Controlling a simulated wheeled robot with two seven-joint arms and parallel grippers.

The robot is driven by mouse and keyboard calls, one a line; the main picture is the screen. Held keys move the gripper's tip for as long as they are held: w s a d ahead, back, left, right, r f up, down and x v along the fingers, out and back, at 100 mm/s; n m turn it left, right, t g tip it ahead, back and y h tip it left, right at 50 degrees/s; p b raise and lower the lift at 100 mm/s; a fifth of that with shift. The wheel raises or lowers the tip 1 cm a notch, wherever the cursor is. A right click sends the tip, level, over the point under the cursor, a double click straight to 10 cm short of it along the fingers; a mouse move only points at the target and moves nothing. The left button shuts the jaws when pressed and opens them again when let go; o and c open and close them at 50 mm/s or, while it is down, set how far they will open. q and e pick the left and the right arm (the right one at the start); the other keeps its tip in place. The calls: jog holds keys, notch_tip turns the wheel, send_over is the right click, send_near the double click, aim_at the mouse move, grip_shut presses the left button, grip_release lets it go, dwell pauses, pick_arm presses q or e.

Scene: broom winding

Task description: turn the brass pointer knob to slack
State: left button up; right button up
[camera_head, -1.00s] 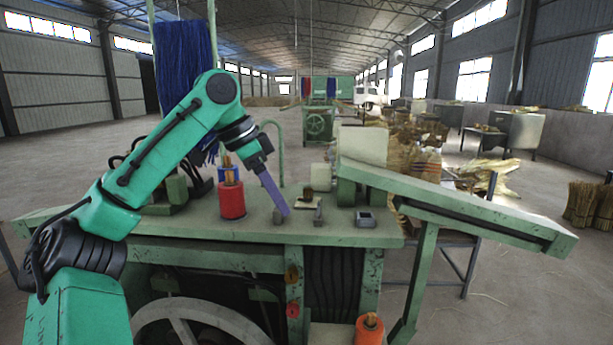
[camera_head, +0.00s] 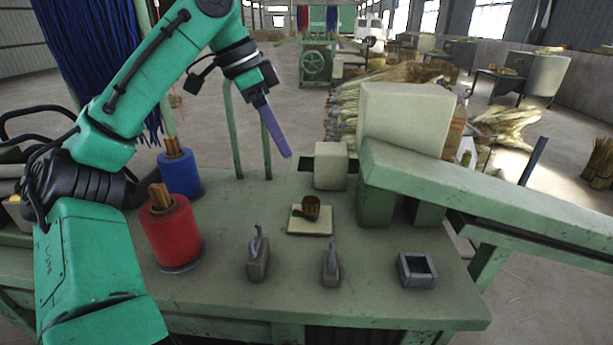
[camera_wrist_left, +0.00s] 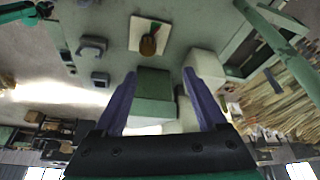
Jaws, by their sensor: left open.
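The brass pointer knob (camera_head: 311,207) sits on a pale square plate (camera_head: 310,229) on the green bench, near its middle. In the left wrist view the knob (camera_wrist_left: 149,45) shows on its plate (camera_wrist_left: 136,34) above the fingertips, with red and green marks on the plate. My left gripper (camera_head: 287,154) has purple fingers and appears above and slightly left of the knob in the head view, apart from it. The left wrist view shows the fingers (camera_wrist_left: 159,75) spread wide with nothing held. My right gripper is not in view.
Two grey levers (camera_head: 257,258) (camera_head: 331,265) and a grey square frame (camera_head: 417,270) stand in front of the knob. A red spool (camera_head: 171,234) and a blue spool (camera_head: 181,174) are at left. A cream block (camera_head: 331,167) and green chute (camera_head: 480,200) stand behind and right.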

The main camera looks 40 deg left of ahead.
aim_at(310, 200)
pick_arm(q)
jog(key=d+f, duration=0.1)
jog(key=f, duration=0.2)
jog(key=w+d+f+p, duration=0.1)
jog(key=d+f, duration=0.1)
jog(key=f, duration=0.1)
jog(key=d+f, duration=0.1)
jog(key=f, duration=0.2)
jog(key=shift+w+d+f+p, duration=0.25)
jog(key=shift+f+p, duration=0.15)
jog(key=shift+w+f, duration=0.35)
jog(key=shift+f, duration=0.25)
jog(key=shift+w+f, duration=0.3)
jog(key=shift+f, duration=0.25)
jog(key=shift+d+f, duration=0.1)
jog(key=shift+d, duration=0.05)
jog(key=shift+s+d+r, duration=0.2)
jog(key=shift+s+d, duration=0.1)
jog(key=shift+s, duration=0.05)
jog(key=c, duration=0.4)
jog(key=shift+w+a+f, duration=0.1)
jog(key=shift+a, duration=0.1)
grip_shut()
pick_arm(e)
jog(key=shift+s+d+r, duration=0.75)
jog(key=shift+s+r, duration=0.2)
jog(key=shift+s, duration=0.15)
